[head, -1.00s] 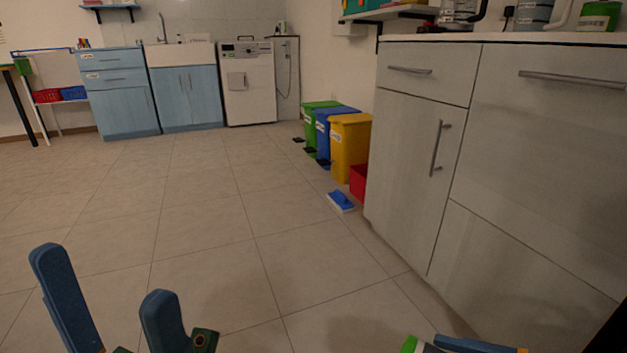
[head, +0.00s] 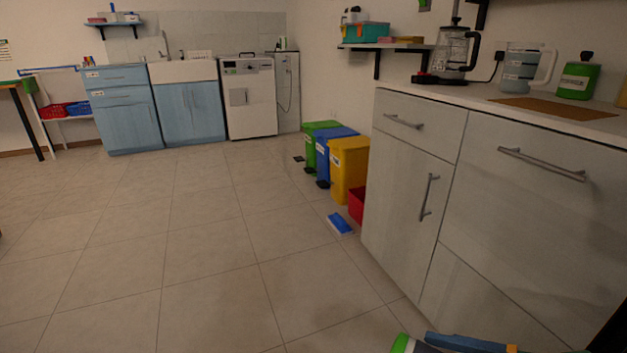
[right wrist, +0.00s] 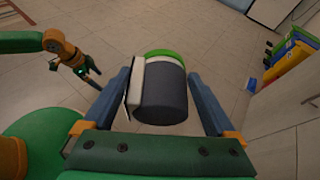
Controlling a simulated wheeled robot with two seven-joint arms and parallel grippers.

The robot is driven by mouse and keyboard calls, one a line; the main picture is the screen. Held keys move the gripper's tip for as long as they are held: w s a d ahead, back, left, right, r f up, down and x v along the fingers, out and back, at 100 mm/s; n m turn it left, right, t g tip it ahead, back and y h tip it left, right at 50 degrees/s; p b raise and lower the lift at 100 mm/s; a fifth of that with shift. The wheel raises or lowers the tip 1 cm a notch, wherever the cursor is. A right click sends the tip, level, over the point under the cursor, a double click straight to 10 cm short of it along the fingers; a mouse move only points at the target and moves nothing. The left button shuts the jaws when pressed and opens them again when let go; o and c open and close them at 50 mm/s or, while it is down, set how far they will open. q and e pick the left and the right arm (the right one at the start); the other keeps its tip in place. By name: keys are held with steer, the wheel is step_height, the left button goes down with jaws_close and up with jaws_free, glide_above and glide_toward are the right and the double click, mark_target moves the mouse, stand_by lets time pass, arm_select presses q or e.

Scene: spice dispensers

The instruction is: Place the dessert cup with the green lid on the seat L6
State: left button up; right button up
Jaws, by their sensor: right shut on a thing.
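My right gripper (right wrist: 162,102) is shut on the dessert cup (right wrist: 165,95), a dark grey cup with a white label panel and a green lid. In the right wrist view the cup lies between the two blue fingers, with its green lid (right wrist: 165,55) at the far end, over the floor. In the head view the cup's green lid (head: 402,343) and a blue finger (head: 470,342) show at the bottom edge. My left gripper is out of the head view; part of my left arm (right wrist: 66,52) shows at the left of the right wrist view. Seat L6 cannot be made out.
A white cabinet (head: 400,190) with a counter stands close on the right. On the counter are a blender (head: 454,52), a jug (head: 518,68), a green canister (head: 577,78) and a brown mat (head: 556,107). Coloured bins (head: 349,165) stand behind it. The floor (head: 180,250) at left is open.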

step_height(320, 180, up, 5)
steer(key=p, duration=0.3)
steer(key=shift+f+p, duration=0.15)
steer(key=shift+p, duration=0.2)
arm_select(q)
steer(key=s+a+r+g+p, duration=0.3)
steer(key=s+r+p, duration=1.5)
steer(key=p, duration=1.5)
step_height(320, 180, up, 2)
steer(key=shift+a+r+g+y+p, duration=0.1)
steer(key=shift+a+g+y+p, duration=0.1)
steer(key=shift+g+y+p, duration=0.15)
arm_select(e)
step_height(320, 180, up, 30)
